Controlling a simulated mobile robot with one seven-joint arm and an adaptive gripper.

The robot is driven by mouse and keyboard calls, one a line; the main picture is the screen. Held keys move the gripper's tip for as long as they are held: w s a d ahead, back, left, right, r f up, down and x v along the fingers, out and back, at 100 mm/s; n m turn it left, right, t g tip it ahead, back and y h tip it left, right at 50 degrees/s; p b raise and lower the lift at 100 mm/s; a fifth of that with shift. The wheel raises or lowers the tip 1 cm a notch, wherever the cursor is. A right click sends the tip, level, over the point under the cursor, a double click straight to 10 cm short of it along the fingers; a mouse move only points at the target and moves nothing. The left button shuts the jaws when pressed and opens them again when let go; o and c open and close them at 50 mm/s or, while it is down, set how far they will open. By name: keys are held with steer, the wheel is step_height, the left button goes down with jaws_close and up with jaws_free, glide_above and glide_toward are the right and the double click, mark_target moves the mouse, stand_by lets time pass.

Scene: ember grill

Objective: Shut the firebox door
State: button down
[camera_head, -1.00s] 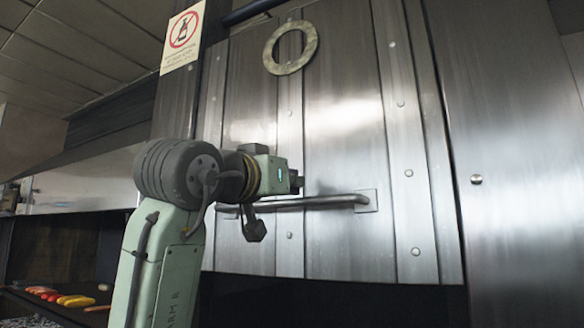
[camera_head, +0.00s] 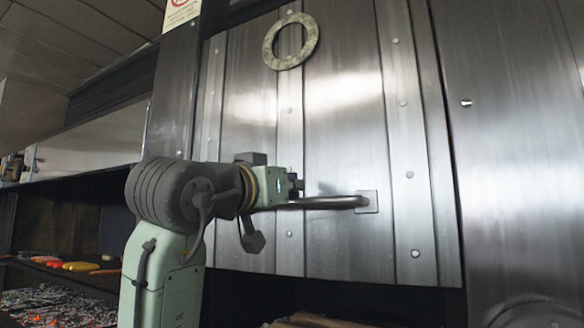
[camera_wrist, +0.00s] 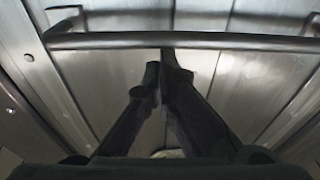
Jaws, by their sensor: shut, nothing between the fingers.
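The firebox door (camera_head: 340,110) is a riveted steel panel with a pale ring on its upper part, and it fills the middle of the head view. A dark open space shows below its lower edge. A horizontal bar handle (camera_head: 335,202) crosses its lower part; its left part is hidden behind my arm. The handle (camera_wrist: 240,41) spans the top of the wrist view. My gripper (camera_head: 299,185) is shut and empty at the handle's left part. In the wrist view its fingertips (camera_wrist: 164,60) meet the lower edge of the bar; I cannot tell whether they touch it.
A steel wall panel (camera_head: 510,150) stands right of the door. Brown pieces (camera_head: 315,320) lie in the dark space below. At left, a shelf holds red and yellow items (camera_head: 75,266), above a bed of grey and reddish bits (camera_head: 60,305).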

step_height(320, 180, down, 30)
steer(key=b, duration=1.6)
steer(key=shift+w+d+b, duration=0.15)
steer(key=shift+w+b, duration=0.15)
steer(key=shift+w, duration=0.05)
